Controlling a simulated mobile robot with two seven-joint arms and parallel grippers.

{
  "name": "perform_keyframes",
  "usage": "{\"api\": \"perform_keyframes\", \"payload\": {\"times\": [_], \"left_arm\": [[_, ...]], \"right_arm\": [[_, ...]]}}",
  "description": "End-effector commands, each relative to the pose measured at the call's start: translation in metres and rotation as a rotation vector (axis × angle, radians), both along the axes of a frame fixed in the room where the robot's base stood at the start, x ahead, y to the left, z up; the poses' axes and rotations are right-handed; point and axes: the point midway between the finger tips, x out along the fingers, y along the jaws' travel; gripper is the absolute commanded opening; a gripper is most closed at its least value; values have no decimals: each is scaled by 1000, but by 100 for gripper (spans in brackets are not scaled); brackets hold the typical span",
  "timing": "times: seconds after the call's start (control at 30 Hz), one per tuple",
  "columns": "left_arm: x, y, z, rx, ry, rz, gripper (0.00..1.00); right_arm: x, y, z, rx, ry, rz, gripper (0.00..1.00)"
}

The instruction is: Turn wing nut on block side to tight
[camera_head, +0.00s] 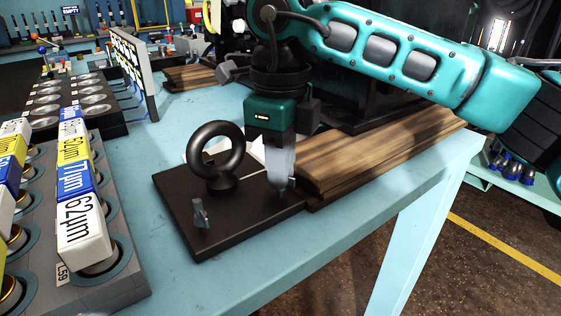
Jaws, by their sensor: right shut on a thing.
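A dark flat plate (237,226) lies on the light blue table and carries an upright black ring (217,158). A small grey wing nut (200,213) stands free near the plate's front left corner. My right gripper (282,178) points down over the plate's right side, beside the wooden boards. It is shut on a second wing nut there, which its fingers mostly hide. I cannot tell how tight either nut is. My left gripper is not in view.
Stacked wooden boards (375,158) lie directly right of the plate. A grey rack (125,270) with labelled filter blocks (82,225) stands at the left. A dark tray of round metal parts (95,99) is behind it. The table in front of the plate is clear.

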Motion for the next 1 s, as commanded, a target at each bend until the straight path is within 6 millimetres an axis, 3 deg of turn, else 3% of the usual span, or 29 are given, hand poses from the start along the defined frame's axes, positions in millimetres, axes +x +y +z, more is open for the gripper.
{"api": "perform_keyframes", "payload": {"times": [0.5, 1.0], "left_arm": [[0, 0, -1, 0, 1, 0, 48], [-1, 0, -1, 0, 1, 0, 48]], "right_arm": [[0, -1, 0, -1, 0, -410, 0], [0, -1, 1, -1, 0, -539, 0]]}}
